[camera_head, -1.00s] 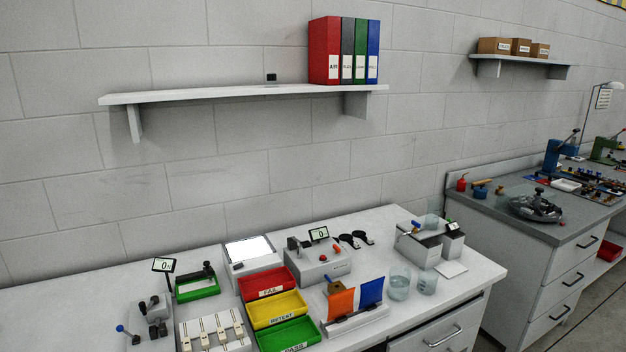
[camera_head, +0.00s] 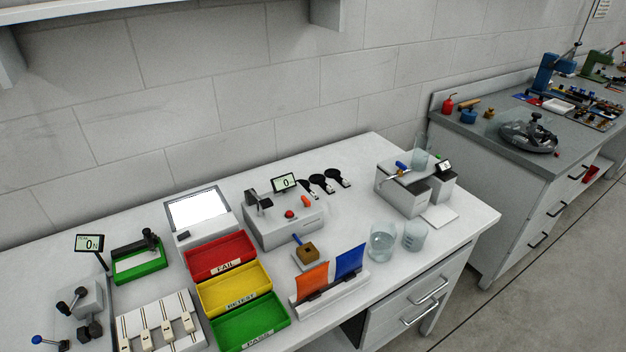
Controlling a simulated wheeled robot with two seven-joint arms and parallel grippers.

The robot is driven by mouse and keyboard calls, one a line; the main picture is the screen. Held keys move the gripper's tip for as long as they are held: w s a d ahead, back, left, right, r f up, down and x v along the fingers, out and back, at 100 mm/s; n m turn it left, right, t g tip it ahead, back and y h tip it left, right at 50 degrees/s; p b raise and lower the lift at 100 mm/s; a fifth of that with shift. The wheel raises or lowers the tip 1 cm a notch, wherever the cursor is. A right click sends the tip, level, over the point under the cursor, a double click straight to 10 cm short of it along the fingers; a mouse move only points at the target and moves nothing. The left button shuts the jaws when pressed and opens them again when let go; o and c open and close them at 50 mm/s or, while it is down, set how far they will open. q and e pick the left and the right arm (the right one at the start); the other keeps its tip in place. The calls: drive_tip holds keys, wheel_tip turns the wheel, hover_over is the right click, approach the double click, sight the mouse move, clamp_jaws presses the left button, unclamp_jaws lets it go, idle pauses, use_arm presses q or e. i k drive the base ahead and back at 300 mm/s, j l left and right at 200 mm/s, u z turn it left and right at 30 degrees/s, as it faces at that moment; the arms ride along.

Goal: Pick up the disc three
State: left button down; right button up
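Three small black round pieces, each with a short stem, lie in a row on the white bench behind the grey tester: a left one (camera_head: 309,190), a middle one (camera_head: 322,184) and a right one (camera_head: 337,178). They look like the discs, but I see no number on them, so I cannot tell which is disc three. Neither of my grippers is in view.
On the white bench (camera_head: 355,150) stand a grey tester (camera_head: 283,228), red (camera_head: 220,255), yellow (camera_head: 234,289) and green (camera_head: 250,320) trays, orange and blue flags (camera_head: 348,261), glass beakers (camera_head: 382,242) and a grey bath (camera_head: 404,187). Bare bench lies behind the black pieces.

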sight(305, 184)
drive_tip(key=i+l+u, duration=0.1)
drive_tip(key=l+u, duration=1.35)
